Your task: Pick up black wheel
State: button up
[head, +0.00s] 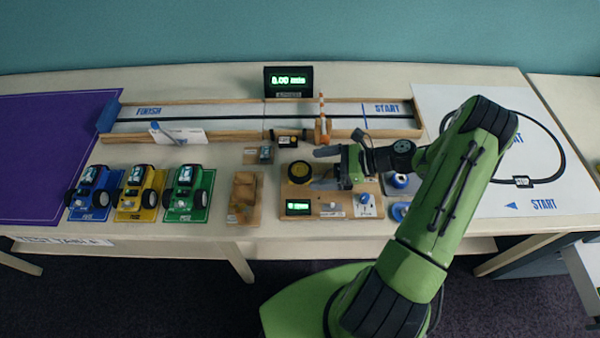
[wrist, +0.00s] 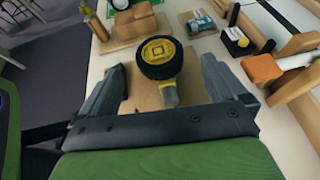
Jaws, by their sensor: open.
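The black wheel (head: 300,171) has a yellow hub and sits on the left part of a wooden test board (head: 270,212). In the wrist view the wheel (wrist: 145,69) is ahead of my gripper, roughly centred between the fingers, on a small yellow-grey stem or shaft. My gripper (head: 319,168) is open and comes in from the right, one finger toward the back and one toward the front. In the wrist view my gripper (wrist: 163,72) shows its fingers apart on either side of the wheel's near edge, with a gap at each side. Nothing is held.
A green display (head: 298,207) and knobs sit along the board's front. A wooden block holder (head: 243,195) and toy cars (head: 187,185) stand to the left. The wooden track (head: 240,136) with an orange-striped post (head: 322,118) lies behind. A loop-track sheet (head: 460,200) lies right.

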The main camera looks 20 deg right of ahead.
aim_at(307, 170)
jog(key=b+x, duration=0.1)
jog(key=x, duration=0.4)
jog(key=shift+s, duration=0.1)
